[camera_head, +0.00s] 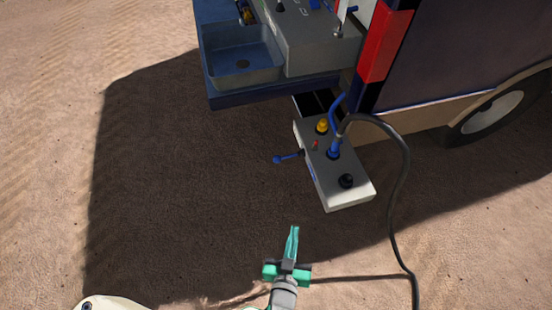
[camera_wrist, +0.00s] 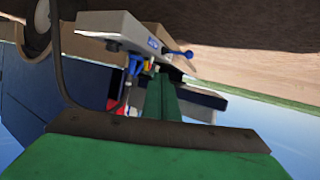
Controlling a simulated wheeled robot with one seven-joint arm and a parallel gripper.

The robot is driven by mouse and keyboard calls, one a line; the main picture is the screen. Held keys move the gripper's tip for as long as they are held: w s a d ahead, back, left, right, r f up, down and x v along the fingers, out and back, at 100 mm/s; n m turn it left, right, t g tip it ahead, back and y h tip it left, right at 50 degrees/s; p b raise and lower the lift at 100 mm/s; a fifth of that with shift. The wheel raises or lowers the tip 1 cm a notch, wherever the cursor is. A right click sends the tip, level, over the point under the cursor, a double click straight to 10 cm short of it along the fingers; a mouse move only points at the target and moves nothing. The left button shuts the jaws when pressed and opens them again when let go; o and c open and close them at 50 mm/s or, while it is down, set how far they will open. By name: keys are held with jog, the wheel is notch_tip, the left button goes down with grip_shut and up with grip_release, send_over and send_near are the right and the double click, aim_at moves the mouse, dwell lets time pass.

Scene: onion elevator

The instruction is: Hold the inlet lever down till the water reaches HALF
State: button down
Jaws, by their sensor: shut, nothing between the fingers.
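The blue lever with a ball end (camera_head: 278,159) sticks out from the left side of a pale grey box (camera_head: 349,192) low beside the vehicle. I take it to be the inlet lever. It also shows in the wrist view (camera_wrist: 181,53), where the scene appears upside down. My gripper (camera_head: 293,230), with green fingers, is shut and empty. It is nearer to me than the box, below the lever in the head view, and apart from both. Its fingers fill the middle of the wrist view (camera_wrist: 162,98). I cannot make out a water level or a HALF mark.
The box has a yellow fitting (camera_head: 322,126), a small red switch (camera_head: 315,145) and a black knob (camera_head: 346,181). A dark hose (camera_head: 406,165) loops down its right side. A blue-grey sink (camera_head: 243,57) stands above left. Bare ground lies left of the box.

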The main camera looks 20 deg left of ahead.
jog(key=w+a+n+g+y, duration=0.1)
jog(key=w+a+n+y, duration=0.1)
jog(key=w+a, duration=0.4)
jog(key=w+a+n+g+y, duration=0.1)
jog(key=w+a+n+y, duration=0.2)
jog(key=w, duration=1.2)
jog(key=a, duration=0.3)
jog(key=shift+w+a+f+n+g, duration=0.15)
jog(key=shift+w+n+g, duration=0.15)
jog(key=shift+w+n, duration=0.1)
send_over(276, 159)
jog(key=s, duration=0.2)
notch_tip(276, 159, down, 4)
jog(key=shift+w+d+f, duration=0.15)
jog(key=shift+f, duration=0.85)
jog(key=shift+w+d+f, duration=0.15)
jog(key=shift+f, duration=0.85)
